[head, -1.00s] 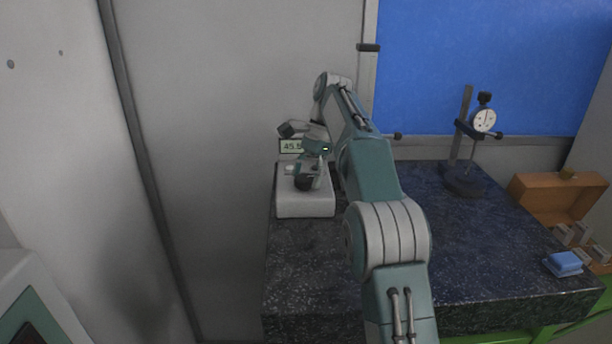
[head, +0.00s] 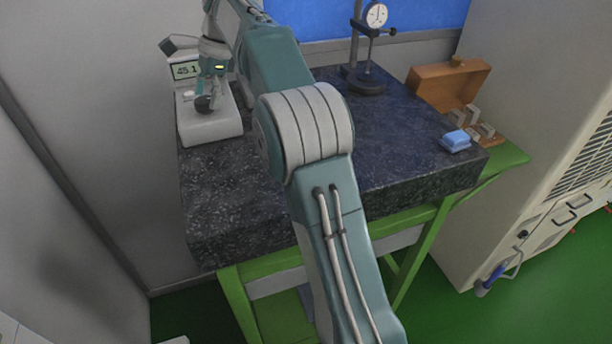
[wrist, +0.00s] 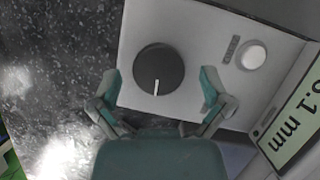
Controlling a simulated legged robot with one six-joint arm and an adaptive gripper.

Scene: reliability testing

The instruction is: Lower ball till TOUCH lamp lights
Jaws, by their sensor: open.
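A white instrument box (head: 212,128) stands on the dark stone slab, with a display (head: 186,71) that reads about 45.1; the wrist view shows the display (wrist: 292,122) cut off, ending in "mm". A black knob (wrist: 158,72) with a white pointer line is on the box's top; the head view shows it too (head: 204,104). A round pale lamp (wrist: 253,56) sits beside the knob, with a small label I cannot read; it looks white, not coloured. My gripper (wrist: 162,88) is open, its fingers on either side of the knob's near part, apart from it. I see no ball.
The stone slab (head: 235,205) is clear in front of the box. A dial gauge on a stand (head: 368,75) is at the back. A wall is close on the left.

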